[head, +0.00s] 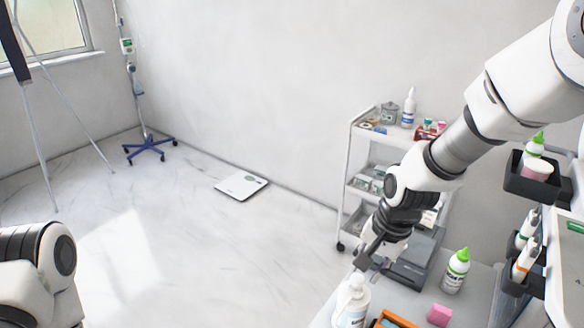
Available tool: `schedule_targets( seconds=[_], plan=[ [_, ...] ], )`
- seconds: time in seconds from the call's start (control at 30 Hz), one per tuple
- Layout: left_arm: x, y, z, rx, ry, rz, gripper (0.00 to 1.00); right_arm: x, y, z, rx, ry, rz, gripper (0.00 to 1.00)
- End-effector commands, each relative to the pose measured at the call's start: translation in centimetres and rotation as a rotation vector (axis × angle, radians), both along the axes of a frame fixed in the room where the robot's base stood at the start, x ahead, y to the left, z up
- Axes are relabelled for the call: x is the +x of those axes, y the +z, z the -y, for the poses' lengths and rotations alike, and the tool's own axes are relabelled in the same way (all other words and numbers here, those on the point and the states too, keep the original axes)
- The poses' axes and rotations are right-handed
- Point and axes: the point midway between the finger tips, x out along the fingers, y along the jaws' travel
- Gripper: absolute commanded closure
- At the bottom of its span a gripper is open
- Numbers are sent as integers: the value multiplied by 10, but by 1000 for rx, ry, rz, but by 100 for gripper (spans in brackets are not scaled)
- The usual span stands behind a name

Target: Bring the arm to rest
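My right arm comes in from the upper right and reaches down to the table. Its gripper (370,264) is just above and behind a white pump bottle (352,302) at the table's near left. I cannot tell whether the fingers are open or shut, or whether they touch the bottle's top. Nothing is clearly seen held in them. Part of my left arm (40,262) shows at the lower left, and its gripper is out of view.
On the table (407,302) stand a green-capped bottle (455,271), a pink block (439,315), an orange-edged tray (392,320) and a grey device (415,262). Black bins (537,187) hang at right. A white trolley (352,165) stands behind. The floor at left is mostly clear around a scale (235,187).

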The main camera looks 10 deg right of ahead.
Motion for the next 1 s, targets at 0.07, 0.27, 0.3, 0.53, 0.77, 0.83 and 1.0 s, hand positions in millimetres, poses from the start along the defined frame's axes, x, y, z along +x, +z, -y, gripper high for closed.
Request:
schedule_targets(
  seconds=[0.07,0.27,0.3,0.53,0.77,0.83,1.0],
  plan=[
    [0,4,0,0,0,0,100,-4,-9,0,0,0,-32,66],
    [0,30,0,0,0,0,100,-79,-98,-2,-16,16,-355,66],
    [0,36,0,0,0,0,100,-105,-119,-2,-24,26,-424,66],
    [0,60,0,0,0,0,100,-224,-199,1,-50,243,-554,66],
    [0,67,0,0,0,0,100,-258,-229,3,-79,588,-353,66],
    [0,65,0,0,0,0,100,-242,-230,3,-108,675,-246,66],
    [0,65,0,0,0,0,100,-211,-231,4,-172,821,-81,66]
  ],
)
